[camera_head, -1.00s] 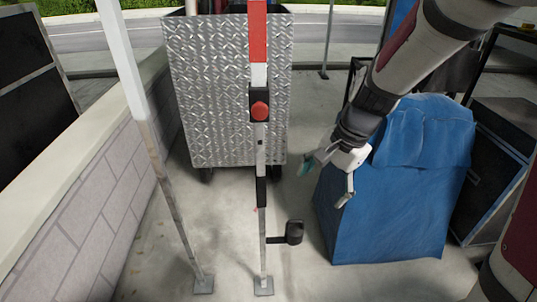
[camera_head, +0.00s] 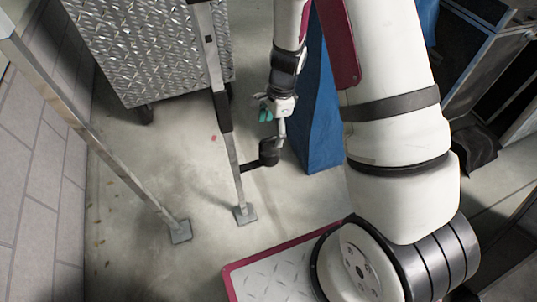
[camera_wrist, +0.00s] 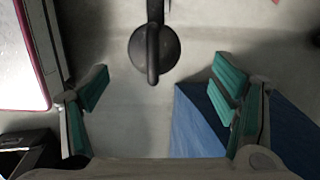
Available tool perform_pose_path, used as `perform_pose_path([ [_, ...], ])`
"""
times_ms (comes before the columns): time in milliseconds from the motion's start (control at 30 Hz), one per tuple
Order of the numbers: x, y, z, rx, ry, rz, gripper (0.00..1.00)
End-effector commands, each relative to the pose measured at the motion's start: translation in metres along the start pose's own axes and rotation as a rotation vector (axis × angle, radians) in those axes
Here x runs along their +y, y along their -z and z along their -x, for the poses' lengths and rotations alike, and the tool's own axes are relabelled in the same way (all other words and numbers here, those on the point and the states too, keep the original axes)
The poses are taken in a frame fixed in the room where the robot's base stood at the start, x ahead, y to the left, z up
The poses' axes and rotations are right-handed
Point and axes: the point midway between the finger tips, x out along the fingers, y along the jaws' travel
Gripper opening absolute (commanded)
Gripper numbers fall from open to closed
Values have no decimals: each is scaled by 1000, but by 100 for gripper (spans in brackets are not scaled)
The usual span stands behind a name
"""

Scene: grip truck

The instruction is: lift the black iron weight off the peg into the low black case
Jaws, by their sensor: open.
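The black iron weight (camera_head: 269,152) hangs on a short dark peg (camera_head: 250,166) that sticks out to the right from a thin upright post. In the wrist view the round weight (camera_wrist: 142,52) lies ahead of my fingers, with the peg (camera_wrist: 155,12) running across its face from the top of the picture. My gripper (camera_head: 273,115) is just above and close to the weight in the head view. I cannot make out the low black case for certain.
The post (camera_head: 225,120) stands on a small foot, with a second leaning post (camera_head: 90,135) to the left. A tread-plate box (camera_head: 150,45) is behind. A blue covered thing (camera_head: 318,120) stands close right of my gripper. Dark cases (camera_head: 490,55) are at the far right.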

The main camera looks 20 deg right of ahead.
Motion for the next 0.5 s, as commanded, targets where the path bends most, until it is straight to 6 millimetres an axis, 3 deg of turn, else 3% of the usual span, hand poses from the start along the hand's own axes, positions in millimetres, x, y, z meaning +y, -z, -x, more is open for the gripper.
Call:
perform_pose_path([
  [100,0,0,-16,-1,-1,-1,80],
  [367,2,-1,-27,0,0,0,80],
  [500,5,-4,-44,-1,-1,0,80],
])
